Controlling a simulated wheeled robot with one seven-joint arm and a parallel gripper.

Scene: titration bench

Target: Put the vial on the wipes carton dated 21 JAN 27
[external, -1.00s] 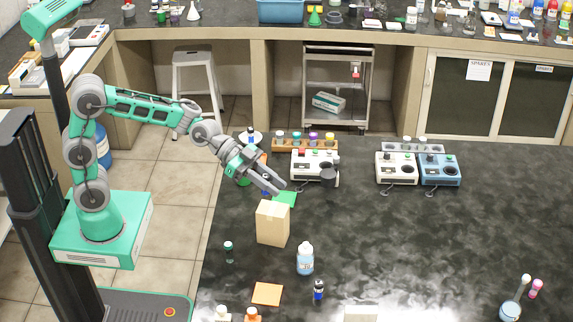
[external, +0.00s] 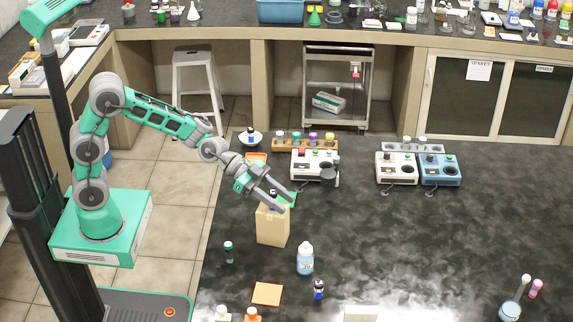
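A plain tan carton (external: 272,229) stands upright on the dark bench; no date on it is readable at this size. My gripper (external: 277,202) is tilted down at the carton's top, its fingers reaching over the top face. A small dark vial (external: 272,194) shows between the fingers and appears gripped; its lower part is mostly hidden by a finger. I cannot tell whether it touches the carton's top. Other small vials stand apart: a teal-capped one (external: 229,252) left of the carton, a blue one (external: 319,290) in front, and one on a white saucer (external: 241,139) behind.
A clear bottle with blue liquid (external: 305,260) stands right of the carton. An orange pad (external: 267,294) lies in front. A white-and-green carton (external: 328,102) is on the trolley. The bench's right middle is clear.

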